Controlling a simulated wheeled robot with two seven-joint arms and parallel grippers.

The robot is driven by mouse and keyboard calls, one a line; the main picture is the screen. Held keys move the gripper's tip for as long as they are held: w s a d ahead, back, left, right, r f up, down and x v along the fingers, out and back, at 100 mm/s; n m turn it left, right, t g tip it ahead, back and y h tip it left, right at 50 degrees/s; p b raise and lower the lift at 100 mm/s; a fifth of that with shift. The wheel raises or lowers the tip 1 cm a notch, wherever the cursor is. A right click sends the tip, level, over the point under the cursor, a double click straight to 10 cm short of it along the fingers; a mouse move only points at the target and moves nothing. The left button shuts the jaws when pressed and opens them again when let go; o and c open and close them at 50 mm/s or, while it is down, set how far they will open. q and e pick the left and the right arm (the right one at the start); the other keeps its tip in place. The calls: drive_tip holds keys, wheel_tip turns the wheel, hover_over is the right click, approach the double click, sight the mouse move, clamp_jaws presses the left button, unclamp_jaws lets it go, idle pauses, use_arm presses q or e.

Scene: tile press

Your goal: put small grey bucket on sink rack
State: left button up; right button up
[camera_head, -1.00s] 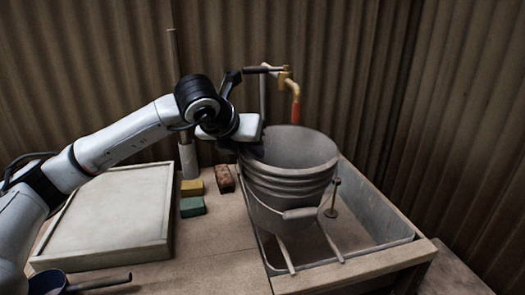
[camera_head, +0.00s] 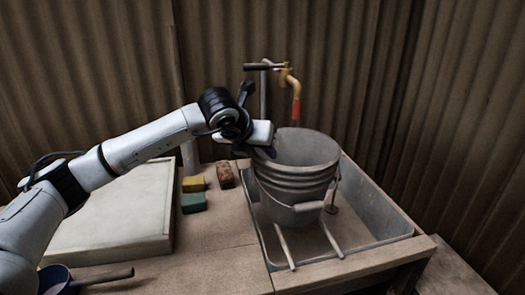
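The small grey bucket (camera_head: 295,180) is upright over the sink (camera_head: 385,222), its handle hanging at the front. Two pale bars of the sink rack (camera_head: 331,240) show below and in front of it; the bucket hides the rest. I cannot tell whether the bucket's base touches the bars. My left gripper (camera_head: 266,147) is at the bucket's left rim and appears shut on it, though the fingertips are partly hidden. My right gripper is not in view.
A tap with a yellow and red spout (camera_head: 292,88) stands behind the bucket. Left of the sink are a brown block (camera_head: 225,175), a yellow block (camera_head: 193,184) and a green block (camera_head: 193,203). A pale board (camera_head: 120,220) and a dark blue pan (camera_head: 56,278) lie further left.

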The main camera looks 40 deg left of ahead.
use_arm(q)
drive_tip(key=shift+r, duration=0.2)
drive_tip(key=v, duration=1.2)
